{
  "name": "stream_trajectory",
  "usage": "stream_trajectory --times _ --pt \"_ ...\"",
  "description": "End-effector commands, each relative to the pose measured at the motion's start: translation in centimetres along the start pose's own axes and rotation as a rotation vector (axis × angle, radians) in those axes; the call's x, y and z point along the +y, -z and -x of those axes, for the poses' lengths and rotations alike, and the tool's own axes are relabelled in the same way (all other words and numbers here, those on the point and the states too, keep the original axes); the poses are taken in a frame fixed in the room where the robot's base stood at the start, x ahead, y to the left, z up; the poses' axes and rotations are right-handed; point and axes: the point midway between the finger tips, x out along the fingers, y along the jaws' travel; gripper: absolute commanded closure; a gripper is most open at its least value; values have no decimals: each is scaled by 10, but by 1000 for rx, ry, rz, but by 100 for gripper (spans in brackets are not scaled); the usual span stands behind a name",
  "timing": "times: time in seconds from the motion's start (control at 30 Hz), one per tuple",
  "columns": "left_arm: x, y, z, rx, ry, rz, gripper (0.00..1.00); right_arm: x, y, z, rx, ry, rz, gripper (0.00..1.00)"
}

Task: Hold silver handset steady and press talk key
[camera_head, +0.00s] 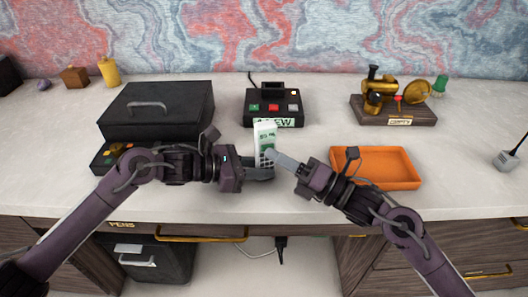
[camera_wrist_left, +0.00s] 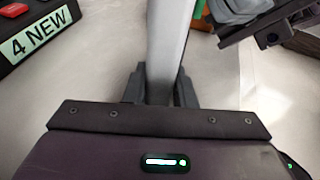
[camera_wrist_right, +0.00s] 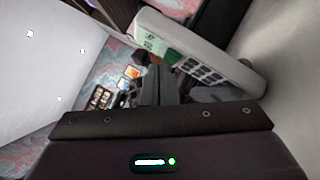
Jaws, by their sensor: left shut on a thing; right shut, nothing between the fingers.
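The silver handset (camera_head: 265,138) stands upright in the middle of the desk, with a pale screen and dark keys on its face. My left gripper (camera_head: 268,172) is shut on its lower part from the left. In the left wrist view the handset (camera_wrist_left: 168,45) rises between the fingers. My right gripper (camera_head: 270,156) is shut and empty, its fingertips close to the handset's keypad side. In the right wrist view the handset (camera_wrist_right: 200,50) shows its screen, a green key and dark keypad just beyond the fingers (camera_wrist_right: 155,80). I cannot tell if they touch.
A black base (camera_head: 272,106) with coloured buttons and a "4 NEW" label stands behind the handset. A black box (camera_head: 160,112) is at left. An orange tray (camera_head: 375,168) lies right of my right gripper. A brass device (camera_head: 393,103) stands at back right. The front middle desk is clear.

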Motion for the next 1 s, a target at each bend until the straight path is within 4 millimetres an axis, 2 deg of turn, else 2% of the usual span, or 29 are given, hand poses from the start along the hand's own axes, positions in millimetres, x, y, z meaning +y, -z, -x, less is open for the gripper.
stream_trajectory --times 0.47,1.0 --pt "0 1 0 1 1 1 89 4 5 7 1 1 0 100" --pt "0 1 0 1 1 1 89 30 31 43 2 1 -1 100"
